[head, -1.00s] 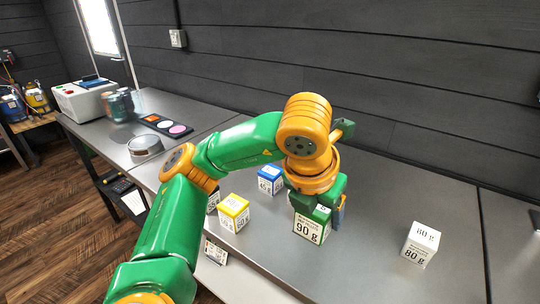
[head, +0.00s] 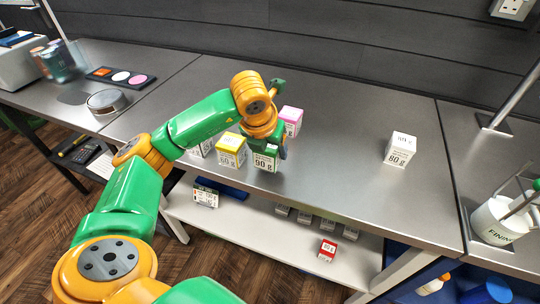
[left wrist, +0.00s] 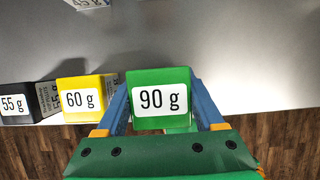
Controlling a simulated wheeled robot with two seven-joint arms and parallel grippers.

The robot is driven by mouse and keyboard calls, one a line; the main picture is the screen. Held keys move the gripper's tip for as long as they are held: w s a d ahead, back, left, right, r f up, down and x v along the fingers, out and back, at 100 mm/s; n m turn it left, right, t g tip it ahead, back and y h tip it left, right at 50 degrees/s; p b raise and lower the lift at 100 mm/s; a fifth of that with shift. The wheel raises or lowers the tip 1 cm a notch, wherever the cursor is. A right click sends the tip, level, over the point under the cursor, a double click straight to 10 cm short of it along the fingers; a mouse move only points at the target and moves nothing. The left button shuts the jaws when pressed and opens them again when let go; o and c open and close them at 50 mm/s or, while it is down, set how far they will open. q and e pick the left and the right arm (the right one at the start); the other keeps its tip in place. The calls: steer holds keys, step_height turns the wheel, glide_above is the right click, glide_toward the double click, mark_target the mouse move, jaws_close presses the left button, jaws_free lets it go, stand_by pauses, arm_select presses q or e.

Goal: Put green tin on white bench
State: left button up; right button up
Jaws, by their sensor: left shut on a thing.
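The green tin (head: 265,161), labelled 90 g, is in my left gripper (head: 268,146). In the left wrist view the green tin (left wrist: 160,80) sits between the two blue fingers of my left gripper (left wrist: 161,104), which are shut on its sides. It looks upright, at the front part of a grey bench (head: 330,130), right of the yellow tin. I cannot tell whether its base touches the bench top. No bench that is clearly white shows; the bench tops in view look grey. My right gripper is not in view.
A yellow 60 g tin (head: 230,151) stands close left of the green tin, with a dark 55 g tin (left wrist: 16,103) beside it. A pink tin (head: 291,119) stands behind. A white 80 g tin (head: 400,149) stands right. A white pail (head: 494,222) is far right.

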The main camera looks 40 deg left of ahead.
arm_select(q)
step_height(320, 180, down, 2)
steer(key=shift+d+f+p, duration=0.15)
steer(key=shift+f+p, duration=0.05)
steer(key=shift+p, duration=0.1)
steer(key=shift+f, duration=0.1)
